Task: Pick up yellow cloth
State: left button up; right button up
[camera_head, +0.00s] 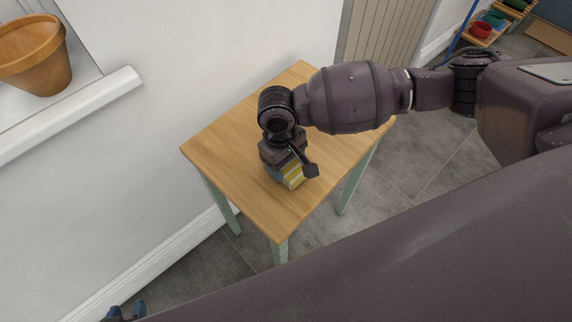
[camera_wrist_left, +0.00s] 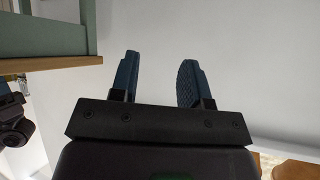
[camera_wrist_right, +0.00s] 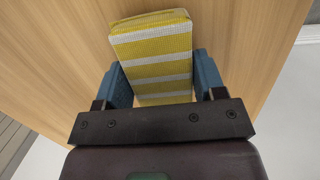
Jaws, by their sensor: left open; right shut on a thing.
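The yellow cloth (camera_head: 292,178) is a folded block with yellow and white stripes, over the wooden table top. In the right wrist view the cloth (camera_wrist_right: 160,62) sits between the two blue fingers of my right gripper (camera_wrist_right: 158,75). That gripper is shut on it, and its wrist hides part of the cloth in the head view. I cannot tell whether the cloth touches the table. My left gripper (camera_head: 124,312) shows only its blue fingertips at the bottom left of the head view. In the left wrist view the left gripper (camera_wrist_left: 160,62) is open and empty, facing a plain wall.
The small wooden table (camera_head: 235,140) with pale green legs stands by the white wall, its visible top otherwise clear. A terracotta pot (camera_head: 38,60) stands on the window ledge at left. Coloured items (camera_head: 482,28) sit on a low wooden shelf at the far right. Grey floor tiles surround the table.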

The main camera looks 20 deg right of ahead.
jog(key=shift+c, duration=0.8)
jog(key=shift+r, duration=0.15)
pick_arm(q)
jog(key=r+p, duration=0.4)
jog(key=p, duration=0.1)
jog(key=shift+s+a, duration=0.2)
jog(key=shift+s, duration=0.2)
pick_arm(e)
notch_tip(320, 180, up, 20)
jog(key=shift+f, duration=0.15)
pick_arm(q)
jog(key=shift+w, duration=0.1)
